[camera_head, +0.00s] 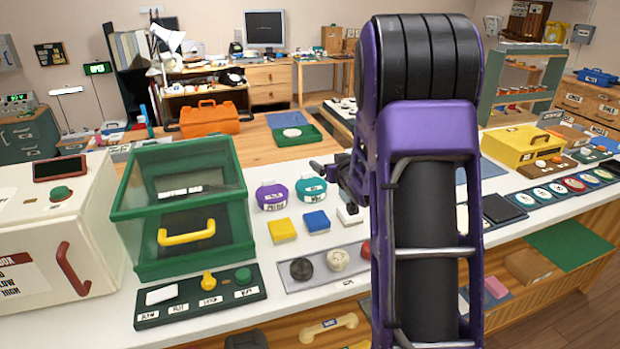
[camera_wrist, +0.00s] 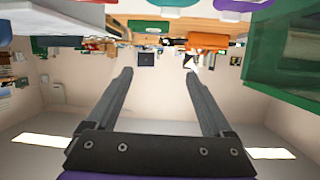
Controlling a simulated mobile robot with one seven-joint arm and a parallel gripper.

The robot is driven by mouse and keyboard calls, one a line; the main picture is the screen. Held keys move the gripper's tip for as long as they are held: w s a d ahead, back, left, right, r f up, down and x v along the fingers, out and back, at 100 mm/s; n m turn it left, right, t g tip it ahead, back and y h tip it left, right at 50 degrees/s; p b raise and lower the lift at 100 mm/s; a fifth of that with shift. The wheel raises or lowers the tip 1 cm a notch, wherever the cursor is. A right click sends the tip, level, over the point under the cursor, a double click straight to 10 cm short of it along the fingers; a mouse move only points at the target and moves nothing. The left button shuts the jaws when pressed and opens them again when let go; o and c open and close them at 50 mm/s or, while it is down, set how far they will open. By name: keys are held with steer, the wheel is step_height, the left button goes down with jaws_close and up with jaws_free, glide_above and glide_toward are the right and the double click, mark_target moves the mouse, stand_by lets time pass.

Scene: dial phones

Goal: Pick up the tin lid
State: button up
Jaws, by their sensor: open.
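I cannot tell for sure which round piece is the tin lid. On a grey mat (camera_head: 318,281) on the white counter lie a black disc (camera_head: 301,268), a cream disc (camera_head: 338,260) and a red disc (camera_head: 366,251) partly hidden behind my arm. A pale round disc (camera_head: 292,133) lies in a green tray (camera_head: 286,141) further back.
A green glass-sided case (camera_head: 187,212) with a yellow handle stands left of the mat. Purple (camera_head: 271,197) and teal (camera_head: 311,189) jars and yellow (camera_head: 282,231), blue (camera_head: 316,221) and white blocks stand behind the mat. An orange toolbox (camera_head: 209,119) is further back. My arm hides the counter's middle.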

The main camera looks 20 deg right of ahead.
steer(key=n+g, duration=0.1)
glide_toward(308, 174)
steer(key=shift+y, duration=0.4)
steer(key=x, duration=0.3)
steer(key=b+x, duration=0.1)
steer(key=x, duration=0.1)
steer(key=shift+d, duration=0.35)
steer(key=shift+x, duration=2.9)
steer(key=shift+a, duration=0.1)
jaws_close()
